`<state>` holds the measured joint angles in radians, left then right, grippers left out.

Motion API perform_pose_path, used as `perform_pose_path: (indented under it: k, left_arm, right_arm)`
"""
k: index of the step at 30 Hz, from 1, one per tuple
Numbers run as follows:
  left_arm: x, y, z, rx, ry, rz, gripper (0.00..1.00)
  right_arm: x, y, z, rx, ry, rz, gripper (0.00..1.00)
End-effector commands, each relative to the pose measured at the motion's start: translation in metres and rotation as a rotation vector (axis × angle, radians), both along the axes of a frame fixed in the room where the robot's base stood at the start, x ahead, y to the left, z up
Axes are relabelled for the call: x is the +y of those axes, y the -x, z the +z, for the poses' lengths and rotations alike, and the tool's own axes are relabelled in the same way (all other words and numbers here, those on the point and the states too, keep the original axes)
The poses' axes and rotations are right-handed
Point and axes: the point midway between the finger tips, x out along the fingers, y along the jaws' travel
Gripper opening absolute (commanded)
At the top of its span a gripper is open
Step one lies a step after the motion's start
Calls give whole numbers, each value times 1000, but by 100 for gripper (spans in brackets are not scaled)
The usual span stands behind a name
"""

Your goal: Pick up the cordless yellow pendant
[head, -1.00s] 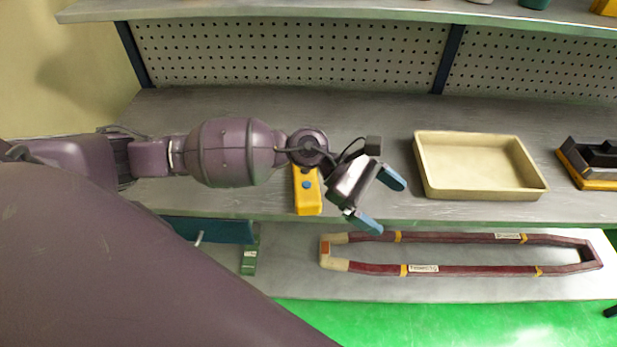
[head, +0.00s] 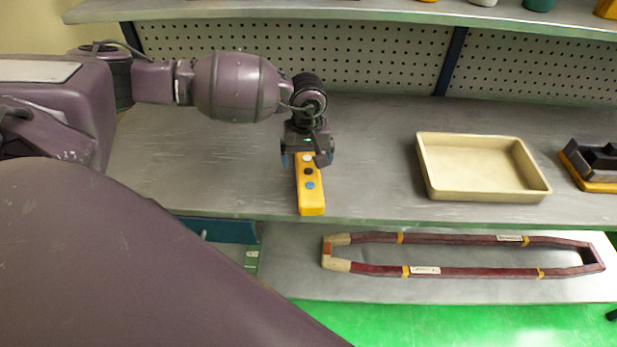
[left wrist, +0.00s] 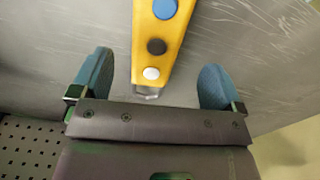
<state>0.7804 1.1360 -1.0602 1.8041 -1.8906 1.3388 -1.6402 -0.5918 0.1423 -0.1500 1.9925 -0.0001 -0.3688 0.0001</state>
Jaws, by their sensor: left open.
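The yellow pendant (head: 310,196) lies on the grey bench with its long side running front to back. It has blue, dark and white buttons on its top face. My left gripper (head: 305,158) is over its far end, pointing down, and hides part of that end. In the left wrist view the pendant (left wrist: 160,45) lies between the two blue fingers of the left gripper (left wrist: 155,82). The fingers are open, with a gap on each side of the pendant. My right gripper is not in view.
A beige tray (head: 432,188) stands on the bench to the right, with a dark and yellow tool (head: 596,165) beyond it. A pegboard (head: 290,50) stands behind. The bench between pendant and tray is clear.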

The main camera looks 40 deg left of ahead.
Motion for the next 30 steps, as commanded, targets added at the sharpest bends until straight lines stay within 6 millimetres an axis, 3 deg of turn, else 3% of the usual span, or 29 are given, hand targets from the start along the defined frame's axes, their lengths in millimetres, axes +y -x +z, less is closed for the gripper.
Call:
perform_pose_path:
  k: [16,26,30]
  left_arm:
    - [-2,-3,-60,0,3,3,94]
    - [-2,-3,-67,-1,2,2,94]
    - [-1,-3,-67,-1,2,2,75]
  right_arm:
    - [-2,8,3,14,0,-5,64]
    - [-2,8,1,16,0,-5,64]
    - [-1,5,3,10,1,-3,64]
